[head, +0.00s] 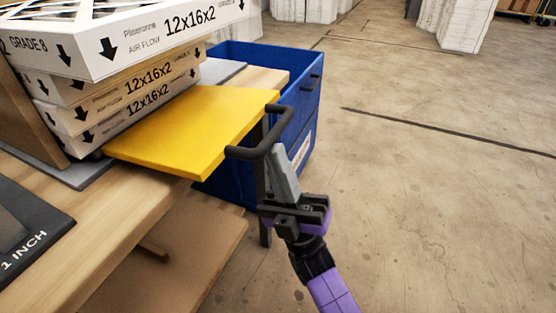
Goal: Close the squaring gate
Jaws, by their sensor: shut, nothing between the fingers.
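The squaring gate looks to be the flat yellow panel (195,125) at the table's right edge. It extends outward from beside the stack of filter boxes (125,95), roughly level. A dark bar handle (262,140) runs along its outer right side. My gripper (272,150) is at the handle, with its grey fingers pointing up toward the bar. The fingers are shut with nothing between them. They overlap the handle in the picture; I cannot tell whether they touch it. The gate's inner edge meets the base of the stack, and its hinge is not visible.
A blue bin (310,95) stands just behind and right of the gate. The wooden table (120,215) holds a dark "1 INCH" piece (30,225) at left. A brown lower board (185,255) lies below. Concrete floor (430,200) at right is open.

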